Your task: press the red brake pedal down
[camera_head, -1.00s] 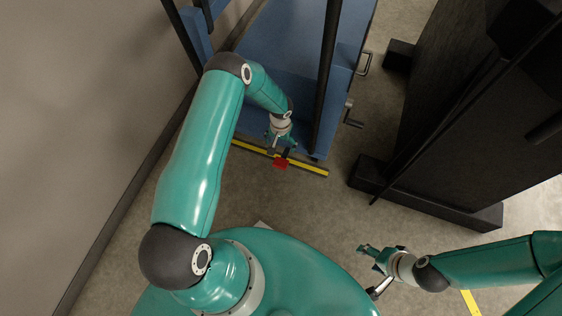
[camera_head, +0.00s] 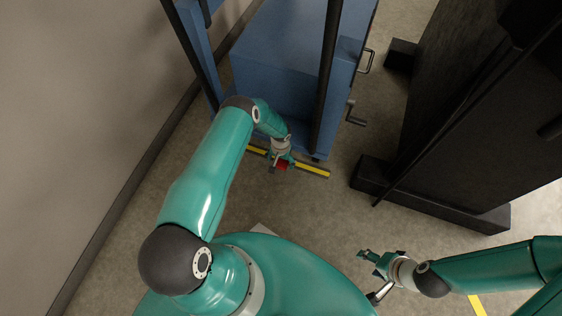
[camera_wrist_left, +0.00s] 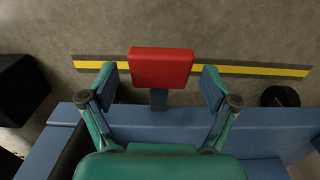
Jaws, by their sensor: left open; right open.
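The red brake pedal (camera_head: 284,165) is at the foot of the blue machine, partly covered by my left gripper in the head view. In the left wrist view the red pedal pad (camera_wrist_left: 161,68) shows whole, on a short dark blue stem. My left gripper (camera_head: 281,164) is open, over the pedal from above. In the wrist view its fingers (camera_wrist_left: 161,80) stand apart on either side of the pad and stem, with gaps to both sides. I cannot tell the height between gripper and pedal. My right gripper (camera_head: 368,255) is open and empty, away from the machine.
The blue machine (camera_head: 282,52) has dark posts (camera_head: 327,75) and a side crank (camera_head: 356,115). A yellow floor strip (camera_head: 312,171) runs by the pedal. A large black cabinet (camera_head: 455,120) stands at right, a grey wall (camera_head: 85,110) at left.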

